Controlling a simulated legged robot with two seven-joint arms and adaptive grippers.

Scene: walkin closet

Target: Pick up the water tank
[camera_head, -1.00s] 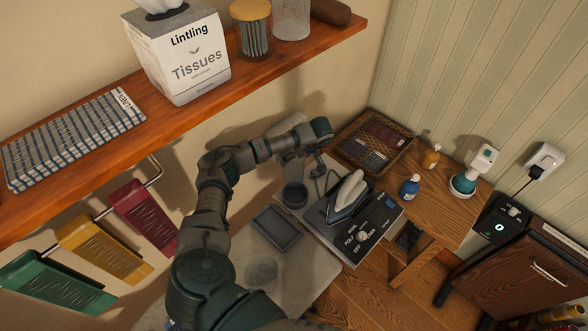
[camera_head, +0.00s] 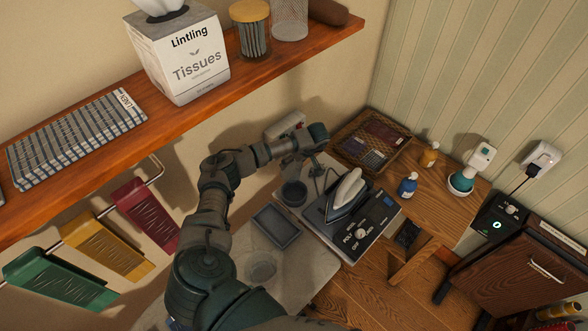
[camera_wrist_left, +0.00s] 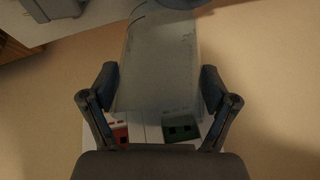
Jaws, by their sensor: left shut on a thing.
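The water tank (camera_wrist_left: 160,62) is a translucent grey block in the left wrist view. It sits between the two fingers of my left gripper (camera_wrist_left: 160,88), which is shut on its sides. In the head view my left gripper (camera_head: 318,137) is near the wall, above the back of the ironing station (camera_head: 375,240). There my own arm and gripper hide most of the tank, so I cannot tell its full outline. The iron (camera_head: 348,197) rests on the station. My right gripper is not in view.
A pale panel (camera_head: 284,127) is on the wall behind my gripper. A dark round cup (camera_head: 294,193) and a grey tray (camera_head: 276,225) are left of the station. A wicker tray (camera_head: 345,148) and bottles stand on the wooden table. A shelf (camera_head: 190,115) runs above my arm.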

